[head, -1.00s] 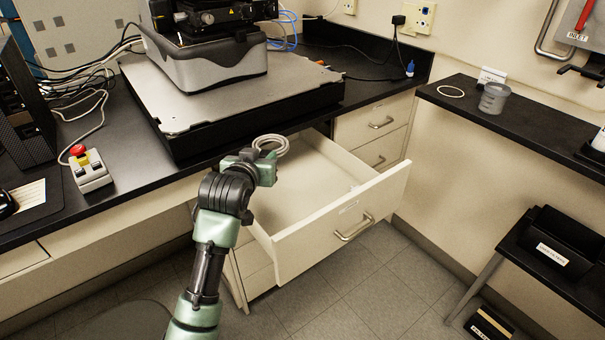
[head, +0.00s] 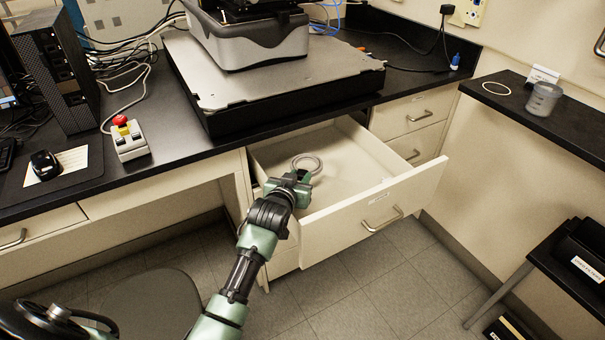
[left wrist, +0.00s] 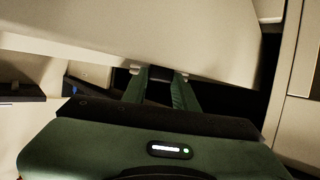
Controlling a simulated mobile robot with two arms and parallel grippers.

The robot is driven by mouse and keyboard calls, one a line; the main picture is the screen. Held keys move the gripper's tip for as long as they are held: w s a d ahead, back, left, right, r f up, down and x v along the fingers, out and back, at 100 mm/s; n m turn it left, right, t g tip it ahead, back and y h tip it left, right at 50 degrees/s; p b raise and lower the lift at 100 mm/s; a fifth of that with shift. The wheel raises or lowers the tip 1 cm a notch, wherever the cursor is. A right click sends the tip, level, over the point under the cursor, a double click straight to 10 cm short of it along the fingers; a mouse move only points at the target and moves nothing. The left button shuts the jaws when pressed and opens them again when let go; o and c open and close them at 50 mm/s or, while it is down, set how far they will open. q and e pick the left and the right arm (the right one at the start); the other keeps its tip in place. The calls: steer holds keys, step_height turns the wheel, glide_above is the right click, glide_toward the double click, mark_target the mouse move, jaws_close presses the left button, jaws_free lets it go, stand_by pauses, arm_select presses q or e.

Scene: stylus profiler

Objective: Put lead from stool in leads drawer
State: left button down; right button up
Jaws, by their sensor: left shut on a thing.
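The lead (head: 307,163) is a small grey coiled loop at the tip of my left gripper (head: 298,178). The gripper is shut on it and holds it at the left side of the open leads drawer (head: 406,197). The loop shows against the drawer's inside; whether it touches the drawer floor I cannot tell. In the left wrist view my green fingers (left wrist: 160,88) point at a pale panel, and the lead cannot be made out. A grey round stool seat (head: 150,302) shows at the lower left. My right gripper is not in view.
The black counter (head: 180,122) above the drawer carries the profiler (head: 255,45) on its plate, and a red-button switch box (head: 128,138). Closed drawers (head: 412,116) stand behind the open one. A side counter (head: 520,108) at right holds a translucent cup (head: 543,99) and a pale ring (head: 496,88).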

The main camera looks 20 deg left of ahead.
mark_target(303, 171)
arm_select(q)
steer(key=w, duration=0.3)
steer(key=shift+w+a+r, duration=0.1)
steer(key=shift+a, duration=0.1)
steer(key=shift+f, duration=0.6)
steer(key=shift+f, duration=0.6)
steer(key=c, duration=1.1)
jaws_free()
steer(key=shift+f, duration=0.15)
